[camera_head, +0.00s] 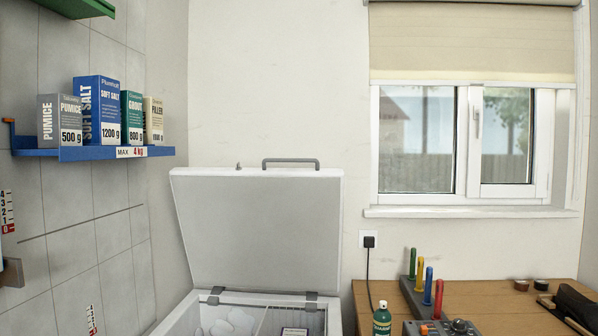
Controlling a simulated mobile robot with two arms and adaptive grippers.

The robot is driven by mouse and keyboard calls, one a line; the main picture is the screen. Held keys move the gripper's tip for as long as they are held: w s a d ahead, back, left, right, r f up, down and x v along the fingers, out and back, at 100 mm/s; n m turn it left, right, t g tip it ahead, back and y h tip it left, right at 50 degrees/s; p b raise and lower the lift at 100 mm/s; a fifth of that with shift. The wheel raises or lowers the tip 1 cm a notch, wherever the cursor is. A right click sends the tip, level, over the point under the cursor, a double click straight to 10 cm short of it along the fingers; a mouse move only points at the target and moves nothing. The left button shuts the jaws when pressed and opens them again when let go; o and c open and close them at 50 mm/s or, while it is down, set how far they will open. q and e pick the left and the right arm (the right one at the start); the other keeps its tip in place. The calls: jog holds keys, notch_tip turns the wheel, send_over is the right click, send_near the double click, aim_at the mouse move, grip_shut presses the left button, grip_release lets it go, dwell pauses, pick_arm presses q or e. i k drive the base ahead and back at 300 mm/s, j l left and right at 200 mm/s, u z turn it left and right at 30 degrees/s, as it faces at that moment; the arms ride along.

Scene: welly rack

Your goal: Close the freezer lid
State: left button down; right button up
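The white chest freezer (337,315) stands at the lower middle, against the back wall. Its lid (262,232) is raised and leans back nearly upright, with the pale grey inner side facing me. A grey bar handle (291,161) runs along the lid's top edge. Two dark hinges (216,295) join the lid to the freezer's back rim. Inside, a divider separates white rounded items (232,322) on the left from a small box (294,331) on the right. The freezer's front is cut off by the bottom edge. Neither of my grippers is in view.
A blue shelf (92,152) with several boxes is on the left wall. A wooden worktop (480,300) at the right holds a green bottle (382,320) and coloured-handled tools (428,285). A cable hangs from the wall socket (368,240) beside the lid.

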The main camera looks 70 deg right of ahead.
aim_at(264, 228)
jog(key=z, duration=2.05)
